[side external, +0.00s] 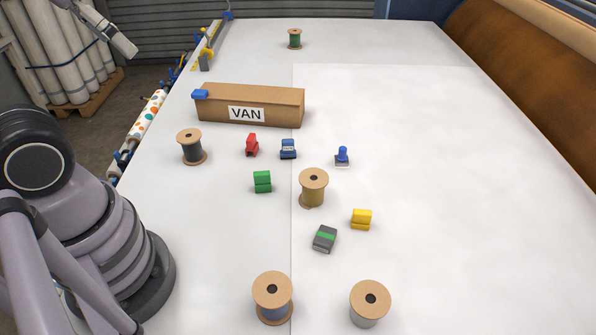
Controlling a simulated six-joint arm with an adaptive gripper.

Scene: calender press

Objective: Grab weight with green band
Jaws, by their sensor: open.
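The weight with the green band (325,238) is a small dark grey block with a green stripe across its top. It lies slightly turned on the white table, just right of the paper's left edge, in front of a tan thread spool and left of a yellow block. My gripper (132,51) is at the upper left of the side view, raised and far from the weight. It is open, with nothing seen in it. Its fingers are small and partly unclear here.
A tan spool (313,189), a yellow block (361,219) and a green block (262,182) stand around the weight. Two spools (272,298) (370,303) stand at the front. Red (252,145) and blue (288,149) pieces lie before the VAN box (250,105). The table's right side is clear.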

